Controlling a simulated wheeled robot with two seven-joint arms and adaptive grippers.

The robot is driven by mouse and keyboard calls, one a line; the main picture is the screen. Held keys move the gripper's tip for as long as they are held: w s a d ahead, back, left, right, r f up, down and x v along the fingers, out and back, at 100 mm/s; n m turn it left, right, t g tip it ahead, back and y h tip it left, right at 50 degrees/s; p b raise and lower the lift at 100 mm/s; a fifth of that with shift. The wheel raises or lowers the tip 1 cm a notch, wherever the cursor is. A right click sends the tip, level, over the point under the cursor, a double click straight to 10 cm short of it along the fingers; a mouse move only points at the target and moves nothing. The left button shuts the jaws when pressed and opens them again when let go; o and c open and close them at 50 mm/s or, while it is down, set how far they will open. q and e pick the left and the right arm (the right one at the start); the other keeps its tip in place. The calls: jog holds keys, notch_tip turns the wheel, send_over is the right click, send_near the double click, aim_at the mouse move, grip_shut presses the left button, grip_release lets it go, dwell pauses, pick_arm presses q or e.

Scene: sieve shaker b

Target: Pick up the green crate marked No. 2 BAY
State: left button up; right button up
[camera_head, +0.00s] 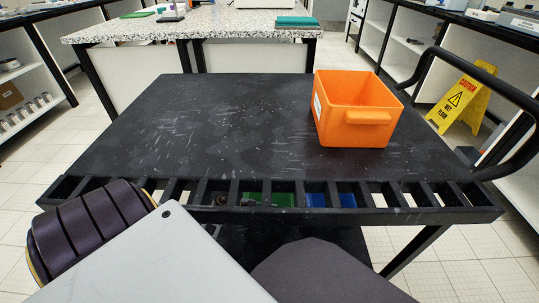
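Something green (268,200) shows through the slots along the near edge of the black cart (215,125), below the top surface. It may be a green crate on a lower level, but most of it is hidden and no marking is readable. Something blue (328,200) shows beside it on the right. An orange crate (357,118) stands upright on the right part of the cart top, with a white label on its left side and a handle on its near side. Neither of my grippers is in view.
The left and middle of the cart top are clear. A black handle rail (490,75) curves at the right. A yellow caution sign (462,98) stands on the floor beyond it. A speckled bench (215,25) stands behind the cart.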

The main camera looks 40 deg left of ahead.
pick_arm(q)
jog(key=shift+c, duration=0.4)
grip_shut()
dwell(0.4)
